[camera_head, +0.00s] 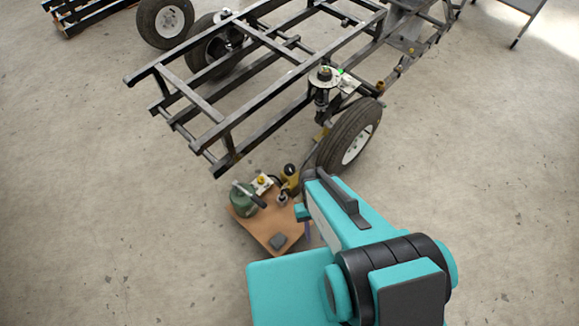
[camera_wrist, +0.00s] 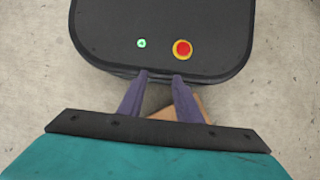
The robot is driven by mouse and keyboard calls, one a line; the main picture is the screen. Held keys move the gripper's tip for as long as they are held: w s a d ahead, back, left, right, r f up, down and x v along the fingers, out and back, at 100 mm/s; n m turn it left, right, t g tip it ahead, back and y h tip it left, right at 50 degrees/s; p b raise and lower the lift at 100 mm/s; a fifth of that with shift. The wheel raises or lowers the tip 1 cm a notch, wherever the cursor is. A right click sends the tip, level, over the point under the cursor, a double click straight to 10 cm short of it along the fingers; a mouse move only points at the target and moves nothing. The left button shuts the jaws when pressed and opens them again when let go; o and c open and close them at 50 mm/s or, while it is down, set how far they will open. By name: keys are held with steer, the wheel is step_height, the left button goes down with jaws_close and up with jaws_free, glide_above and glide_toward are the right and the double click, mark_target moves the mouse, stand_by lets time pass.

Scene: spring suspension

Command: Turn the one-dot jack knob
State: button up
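A brown board (camera_head: 268,233) lies on the floor near the middle of the head view and carries jack parts. A green jack unit (camera_head: 242,203) with a handle stands at its left. A small yellow knob (camera_head: 262,180) sits behind it, and a yellow cylinder with a black top (camera_head: 290,178) stands at the back right. No dots are readable, so I cannot tell which part is the one-dot knob. My gripper (camera_wrist: 160,76) shows two purple fingers, apart with nothing between them. In the head view my arm mostly hides it, beside the board's right edge.
A black metal vehicle frame (camera_head: 247,128) stands behind the board. Its near wheel (camera_head: 349,137) is just behind my arm, and a spring assembly (camera_head: 323,85) rises above it. The concrete floor (camera_head: 110,220) at left is clear.

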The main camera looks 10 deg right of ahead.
steer(key=o, duration=0.7)
steer(key=shift+w+f, duration=0.1)
steer(key=shift+w, duration=0.05)
steer(key=shift+c, duration=0.2)
steer(key=shift+o, duration=0.6)
steer(key=shift+w+a+f+b, duration=0.1)
steer(key=shift+w+f+b, duration=0.1)
steer(key=shift+w+b, duration=0.1)
steer(key=m+t+b, duration=0.5)
steer(key=m+b, duration=0.4)
steer(key=b, duration=1.5)
glide_above(290, 167)
steer(key=shift+a+f, duration=0.1)
steer(key=shift+f, duration=2.2)
steer(key=shift+s+f, duration=0.1)
step_height(290, 167, down, 14)
steer(key=b, duration=0.4)
steer(key=shift+r, duration=0.2)
